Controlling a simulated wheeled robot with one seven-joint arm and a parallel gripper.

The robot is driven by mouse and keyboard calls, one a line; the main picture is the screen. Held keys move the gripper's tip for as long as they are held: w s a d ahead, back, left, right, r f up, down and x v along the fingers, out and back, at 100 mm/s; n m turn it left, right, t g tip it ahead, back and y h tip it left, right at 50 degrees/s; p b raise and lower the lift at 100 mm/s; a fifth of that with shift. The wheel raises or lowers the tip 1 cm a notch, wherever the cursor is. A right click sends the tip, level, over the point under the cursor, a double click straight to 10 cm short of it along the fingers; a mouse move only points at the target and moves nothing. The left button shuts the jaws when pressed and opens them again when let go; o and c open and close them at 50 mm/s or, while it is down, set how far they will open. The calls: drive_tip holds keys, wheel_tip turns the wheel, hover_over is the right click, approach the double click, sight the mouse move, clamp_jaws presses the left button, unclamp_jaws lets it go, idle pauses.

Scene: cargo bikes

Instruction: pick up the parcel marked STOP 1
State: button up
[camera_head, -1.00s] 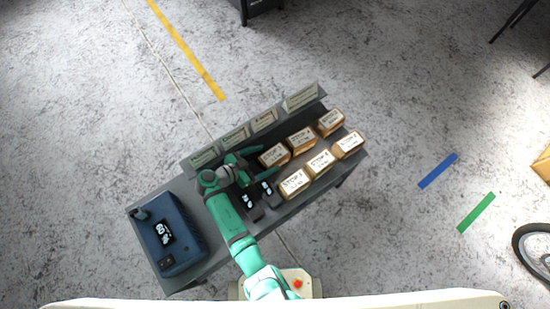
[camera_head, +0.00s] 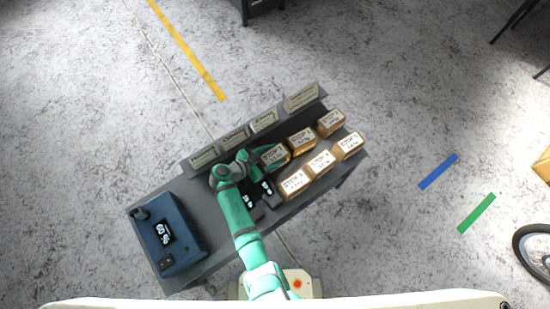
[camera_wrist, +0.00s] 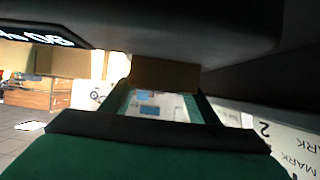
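Several brown parcels with white labels stand in two rows on the grey bench; most label numbers are too small to read surely. The back row's left parcel (camera_head: 273,155) appears to be the one marked STOP 1. My gripper (camera_head: 268,160) reaches it from the left, with a green finger along either side. In the wrist view, a brown face (camera_wrist: 165,74) shows between the fingers; whether they press on it is unclear. The front row's left parcel (camera_head: 295,183) is close beside the near finger. Part of a white label with a 2 (camera_wrist: 264,130) shows at right.
The grey bench (camera_head: 200,262) has sign plates (camera_head: 264,121) along its back edge. A blue case (camera_head: 168,235) stands at its left end. Small dark items (camera_head: 248,201) lie in front of the gripper. Other parcels (camera_head: 302,140) stand close on the right.

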clamp_jaws()
drive_tip(key=shift+r, duration=0.1)
